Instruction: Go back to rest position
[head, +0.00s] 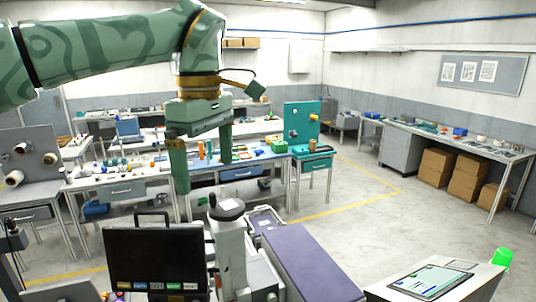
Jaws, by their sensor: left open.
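My left arm comes in from the upper left, green and patterned, and bends down at the wrist. My left gripper (204,190) hangs from it with its two green fingers pointing down and spread apart. Nothing shows between the fingers. It is high in the picture, in front of the far workbench. My right gripper is not in view.
A black monitor (156,262), a white upright machine (229,250) and a purple-topped cabinet (312,266) stand low in front. A tablet (432,281) lies at lower right near a green cup (502,258). A workbench (120,190) stands behind. Open floor (400,225) lies right.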

